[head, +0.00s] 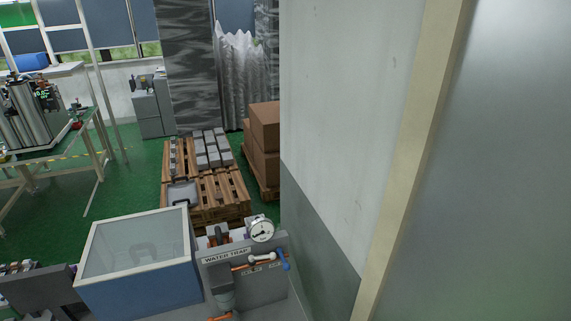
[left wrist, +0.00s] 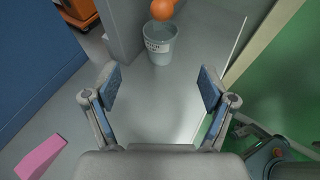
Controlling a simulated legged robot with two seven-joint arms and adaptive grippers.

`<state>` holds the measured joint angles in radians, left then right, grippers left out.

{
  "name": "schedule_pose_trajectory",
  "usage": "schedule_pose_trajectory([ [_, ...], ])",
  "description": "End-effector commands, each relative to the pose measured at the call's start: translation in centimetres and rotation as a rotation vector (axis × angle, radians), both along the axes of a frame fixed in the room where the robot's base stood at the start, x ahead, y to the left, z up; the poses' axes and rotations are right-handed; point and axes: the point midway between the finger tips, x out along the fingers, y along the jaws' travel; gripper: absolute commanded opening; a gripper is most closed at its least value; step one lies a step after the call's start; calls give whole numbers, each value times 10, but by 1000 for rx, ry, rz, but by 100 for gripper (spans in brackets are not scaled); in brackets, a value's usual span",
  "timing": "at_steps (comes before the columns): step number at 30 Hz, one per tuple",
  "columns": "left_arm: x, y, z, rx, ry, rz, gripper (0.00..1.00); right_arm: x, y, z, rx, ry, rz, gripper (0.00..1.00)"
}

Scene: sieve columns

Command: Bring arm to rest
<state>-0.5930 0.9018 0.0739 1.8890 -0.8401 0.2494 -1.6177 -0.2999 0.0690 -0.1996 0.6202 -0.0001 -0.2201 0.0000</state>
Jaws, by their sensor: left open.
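My left gripper (left wrist: 159,92) shows in the left wrist view with its two fingers spread wide apart. Nothing is between the fingers. Past the fingertips is a grey surface (left wrist: 170,105) with a small bucket-like cup (left wrist: 160,46) on it. An orange round thing (left wrist: 163,9) is just above the cup at the top edge of the picture. Neither gripper shows in the head view, and my right gripper is in no view.
A pink block (left wrist: 41,157) lies at lower left in the wrist view. In the head view, a blue box with a clear lid (head: 140,282) stands beside a "WATER TRAP" panel (head: 250,282) with a gauge (head: 261,229). A wall (head: 345,110) fills the right. Pallets (head: 222,195) stand behind.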

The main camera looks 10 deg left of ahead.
Motion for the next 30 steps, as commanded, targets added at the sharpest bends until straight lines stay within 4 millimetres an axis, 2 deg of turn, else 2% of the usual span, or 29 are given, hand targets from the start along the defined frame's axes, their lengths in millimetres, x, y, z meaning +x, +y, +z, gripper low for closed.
schedule_pose_trajectory([
  [2, 2, -3, 2, -78, 11, 71, 83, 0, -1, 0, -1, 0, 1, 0],
  [4, 6, -5, 6, -228, 33, 210, 83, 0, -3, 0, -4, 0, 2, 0],
  [8, 4, -6, 6, -719, 128, 627, 83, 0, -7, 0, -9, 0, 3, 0],
  [12, -26, -18, -15, -1331, 281, 1135, 83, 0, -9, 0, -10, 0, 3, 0],
  [15, -54, -38, -32, -1647, 380, 1427, 83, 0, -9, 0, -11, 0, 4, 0],
  [21, -102, -86, -49, -2017, 529, 1859, 83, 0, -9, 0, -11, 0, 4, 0],
  [26, -135, -126, -49, -2183, 622, 2156, 83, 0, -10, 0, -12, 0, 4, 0],
  [27, -143, -136, -48, 2125, -619, -2140, 83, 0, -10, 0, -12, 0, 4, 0],
  [30, -163, -161, -42, 1946, -598, -2070, 83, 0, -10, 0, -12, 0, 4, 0],
])
